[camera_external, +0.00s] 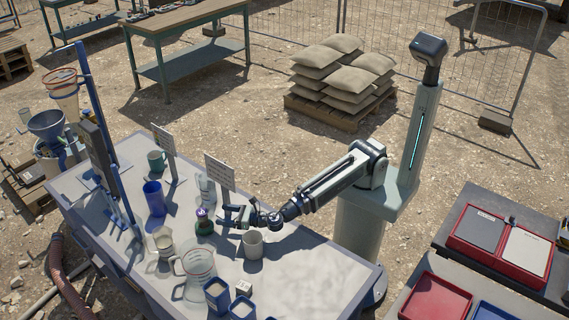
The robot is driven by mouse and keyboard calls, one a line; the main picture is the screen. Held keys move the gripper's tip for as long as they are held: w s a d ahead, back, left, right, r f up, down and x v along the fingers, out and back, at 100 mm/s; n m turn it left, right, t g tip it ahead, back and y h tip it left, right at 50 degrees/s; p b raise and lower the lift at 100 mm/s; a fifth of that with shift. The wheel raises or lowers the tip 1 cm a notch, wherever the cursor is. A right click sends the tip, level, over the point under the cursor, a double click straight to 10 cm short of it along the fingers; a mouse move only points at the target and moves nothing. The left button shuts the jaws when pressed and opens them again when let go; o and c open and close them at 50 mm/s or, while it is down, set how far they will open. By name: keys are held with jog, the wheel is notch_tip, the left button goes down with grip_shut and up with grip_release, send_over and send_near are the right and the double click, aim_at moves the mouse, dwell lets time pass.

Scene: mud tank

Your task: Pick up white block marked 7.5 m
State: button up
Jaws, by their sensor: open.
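A small white block (243,289) sits near the front of the grey table (318,262), between two blue-sided containers. It has a dark patch on top; any marking is too small to read. My gripper (227,215) is open, reaching in from the right above the middle of the table. The gap between the fingers looks empty, though the detail is small. The block is well below the gripper in the picture, apart from it.
A clear jug (198,272), blue-sided containers (217,296) (242,309), a glass beaker (163,242) and a blue cup (155,198) crowd the table's middle and front. Sign boards (219,172) stand behind. The table's right end is clear.

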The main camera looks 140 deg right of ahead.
jog(key=shift+c, duration=0.8)
